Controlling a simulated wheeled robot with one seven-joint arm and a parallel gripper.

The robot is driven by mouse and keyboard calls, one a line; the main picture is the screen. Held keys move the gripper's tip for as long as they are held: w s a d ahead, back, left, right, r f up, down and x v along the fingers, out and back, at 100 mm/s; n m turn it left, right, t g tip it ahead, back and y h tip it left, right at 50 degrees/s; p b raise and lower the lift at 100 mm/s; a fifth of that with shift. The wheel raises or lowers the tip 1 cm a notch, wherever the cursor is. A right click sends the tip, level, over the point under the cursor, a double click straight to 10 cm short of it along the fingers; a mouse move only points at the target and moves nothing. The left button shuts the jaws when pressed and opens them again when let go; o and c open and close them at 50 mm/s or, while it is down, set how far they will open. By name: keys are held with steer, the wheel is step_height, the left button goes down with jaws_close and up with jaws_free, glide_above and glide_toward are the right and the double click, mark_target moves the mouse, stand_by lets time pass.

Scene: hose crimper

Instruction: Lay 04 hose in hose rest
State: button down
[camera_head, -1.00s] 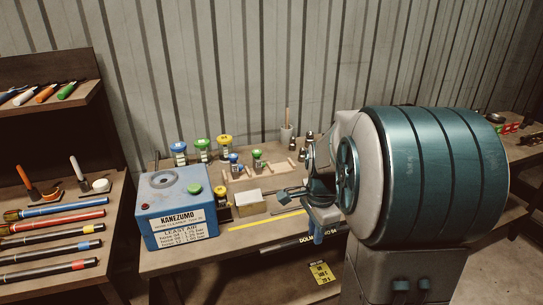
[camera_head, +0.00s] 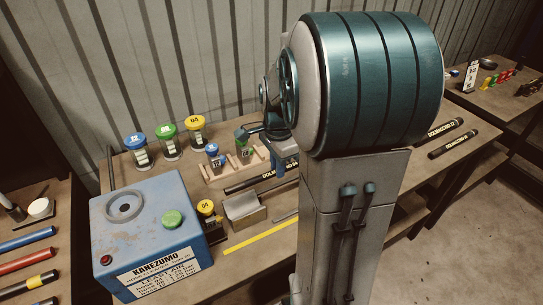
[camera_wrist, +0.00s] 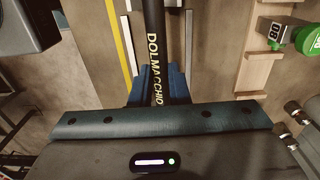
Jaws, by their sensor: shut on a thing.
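My gripper (camera_head: 286,162) is shut on the black 04 hose (camera_head: 243,185), which has DOLMACCHIO lettering. In the head view the hose shows level, in front of the wooden rack. Its right part is hidden behind my arm. In the wrist view the hose (camera_wrist: 155,40) runs up the picture from between the blue fingers (camera_wrist: 146,86) of my gripper. A grey block with a trough-like top (camera_head: 243,211), seemingly the hose rest, stands on the bench, nearer the camera than the hose. The hose appears apart from it.
A blue KANEZUMO box (camera_head: 150,235) stands left of the block. A yellow strip (camera_head: 262,238) lies in front. Colour-lidded jars (camera_head: 167,140) and a wooden rack (camera_head: 235,168) stand behind. More black hoses (camera_head: 446,128) lie on the right.

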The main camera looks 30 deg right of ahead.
steer(key=shift+s+f+b, duration=0.2)
steer(key=shift+f+b, duration=0.3)
steer(key=shift+f, duration=0.15)
steer(key=shift+f+b, duration=2.65)
steer(key=shift+f, duration=0.85)
steer(key=c, duration=1.3)
jaws_free()
step_height(320, 180, up, 14)
steer(key=shift+f, duration=0.1)
